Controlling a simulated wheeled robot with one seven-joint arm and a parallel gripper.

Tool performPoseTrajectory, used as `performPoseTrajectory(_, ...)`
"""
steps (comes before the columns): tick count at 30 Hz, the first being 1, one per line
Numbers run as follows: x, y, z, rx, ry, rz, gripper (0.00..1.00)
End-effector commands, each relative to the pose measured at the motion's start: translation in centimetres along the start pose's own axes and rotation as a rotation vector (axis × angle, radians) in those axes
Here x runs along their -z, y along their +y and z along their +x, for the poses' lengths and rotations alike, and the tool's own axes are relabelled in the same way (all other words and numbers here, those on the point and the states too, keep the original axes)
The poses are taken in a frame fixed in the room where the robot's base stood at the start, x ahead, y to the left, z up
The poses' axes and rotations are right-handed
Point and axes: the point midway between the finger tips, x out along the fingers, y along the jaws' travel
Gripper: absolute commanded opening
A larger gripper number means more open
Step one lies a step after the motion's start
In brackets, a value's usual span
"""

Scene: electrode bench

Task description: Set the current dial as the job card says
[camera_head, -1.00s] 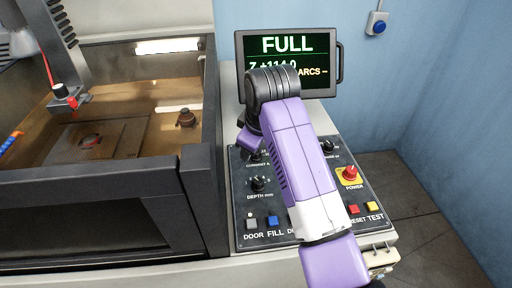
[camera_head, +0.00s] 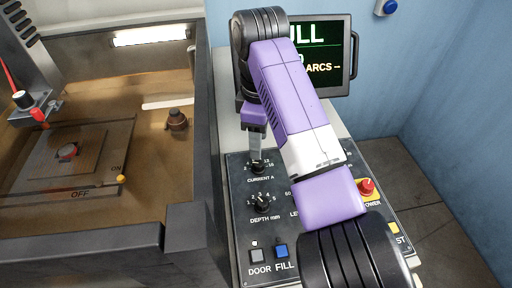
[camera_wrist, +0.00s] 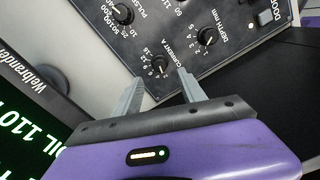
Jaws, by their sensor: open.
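The current dial (camera_head: 257,166), a black knob marked CURRENT A, sits at the upper left of the control panel (camera_head: 238,219). In the wrist view the current dial (camera_wrist: 159,66) lies ahead of and between the two grey fingertips. My gripper (camera_wrist: 157,82) is open and empty. In the head view a finger of my gripper (camera_head: 257,146) reaches down just behind the dial; I cannot tell whether it touches. The dial's exact setting is too small to read. No job card can be made out in either view.
The depth dial (camera_head: 262,203) is just in front; it also shows in the wrist view (camera_wrist: 207,37). A pulse dial (camera_wrist: 122,14) is nearby. The display screen (camera_head: 328,50) is partly hidden by my arm. The tank wall (camera_head: 207,130) stands close on the left. A red power knob (camera_head: 366,187) is at right.

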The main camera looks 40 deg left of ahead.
Motion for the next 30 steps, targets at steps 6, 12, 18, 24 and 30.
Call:
performPoseTrajectory(6,-0.1,-0.1,2.3,0.004,-0.002,0.001,0.48)
performPoseTrajectory(12,-0.1,-0.1,5.4,0.004,-0.001,0.002,0.48)
performPoseTrajectory(18,-0.1,-0.1,7.3,0.002,-0.001,0.001,0.48)
performPoseTrajectory(24,-0.1,-0.1,7.8,0.000,-0.001,0.000,0.48)
performPoseTrajectory(30,-0.1,-0.1,7.8,0.000,-0.001,0.000,0.36)
